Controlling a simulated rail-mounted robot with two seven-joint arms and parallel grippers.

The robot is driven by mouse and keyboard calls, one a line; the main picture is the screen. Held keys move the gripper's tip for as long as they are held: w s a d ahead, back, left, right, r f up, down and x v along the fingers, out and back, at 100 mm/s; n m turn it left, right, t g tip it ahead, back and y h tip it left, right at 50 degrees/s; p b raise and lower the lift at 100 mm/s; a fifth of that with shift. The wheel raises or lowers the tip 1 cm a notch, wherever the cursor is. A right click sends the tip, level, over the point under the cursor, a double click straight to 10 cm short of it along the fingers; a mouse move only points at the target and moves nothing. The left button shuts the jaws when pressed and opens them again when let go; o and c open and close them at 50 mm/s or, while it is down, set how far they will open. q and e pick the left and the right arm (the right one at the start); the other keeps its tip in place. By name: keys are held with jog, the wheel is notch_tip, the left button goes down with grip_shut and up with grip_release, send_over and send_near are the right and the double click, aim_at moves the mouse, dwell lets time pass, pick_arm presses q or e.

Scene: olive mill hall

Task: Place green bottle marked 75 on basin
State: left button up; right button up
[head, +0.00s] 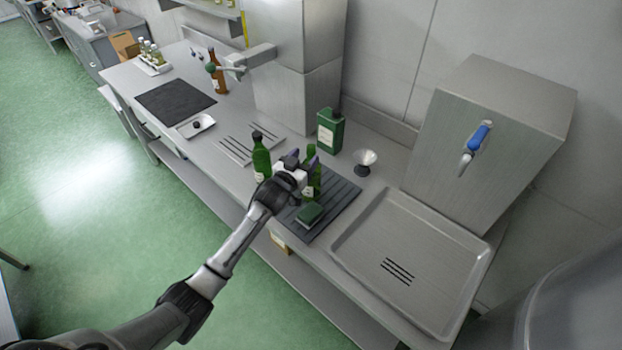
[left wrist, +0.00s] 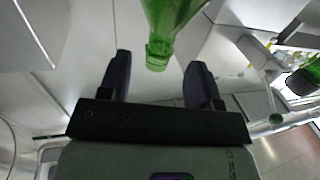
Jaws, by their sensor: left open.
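A green bottle (head: 312,183) stands on the dark ribbed mat, partly hidden by my left gripper (head: 301,164). Another green bottle (head: 262,158) with a dark cap and pale label stands just left of it. No number is readable on either. In the left wrist view, my left gripper (left wrist: 158,80) is open, and the end of a green bottle (left wrist: 168,28) shows beyond and between its fingertips, not clasped. The basin (head: 365,228) is a shallow grey metal tray with drain slots, below the blue-handled tap, and is empty. My right gripper is not in view.
A dark ribbed mat (head: 341,200) carries a green sponge-like block (head: 310,214). A green square tin (head: 330,131) and a small metal cup (head: 365,160) stand behind. The blue-handled tap (head: 476,143) overhangs the basin. A brown bottle (head: 217,77) stands farther left.

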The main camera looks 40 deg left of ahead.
aim_at(314, 147)
pick_arm(q)
jog(key=shift+w+a, duration=0.25)
jog(key=shift+w, duration=1.2)
jog(key=shift+w+a, duration=0.2)
jog(key=shift+w, duration=1.25)
grip_shut()
